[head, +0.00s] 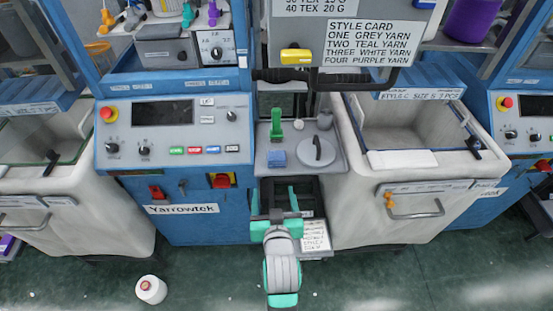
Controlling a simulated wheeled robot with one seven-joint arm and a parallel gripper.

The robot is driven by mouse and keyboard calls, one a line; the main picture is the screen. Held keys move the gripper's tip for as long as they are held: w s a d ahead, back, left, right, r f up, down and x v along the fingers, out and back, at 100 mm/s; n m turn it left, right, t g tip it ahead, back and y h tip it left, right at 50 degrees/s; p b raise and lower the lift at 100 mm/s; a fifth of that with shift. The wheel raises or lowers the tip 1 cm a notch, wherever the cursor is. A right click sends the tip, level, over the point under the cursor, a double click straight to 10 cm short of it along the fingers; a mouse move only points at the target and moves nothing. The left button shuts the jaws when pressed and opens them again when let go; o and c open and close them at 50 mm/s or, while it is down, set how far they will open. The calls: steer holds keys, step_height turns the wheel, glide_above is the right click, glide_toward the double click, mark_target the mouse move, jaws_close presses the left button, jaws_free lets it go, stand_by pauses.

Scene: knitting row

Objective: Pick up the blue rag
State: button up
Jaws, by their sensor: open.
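A small blue rag (277,158) lies folded on the grey shelf (263,138) between the blue machine and the pale bin.
A green upright object (276,124) stands behind the rag. A control panel (172,134) flanks the shelf on the left, a bin (404,130) on the right.

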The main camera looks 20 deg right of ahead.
glide_toward(277, 160)
steer(key=w, duration=0.1)
steer(key=x, duration=0.5)
steer(key=shift+w+d+f, duration=0.15)
steer(key=shift+d+f, duration=0.2)
steer(key=shift+x, duration=2.7)
steer(key=shift+a+f, duration=0.1)
steer(key=shift+a, duration=0.05)
steer(key=c, duration=1.1)
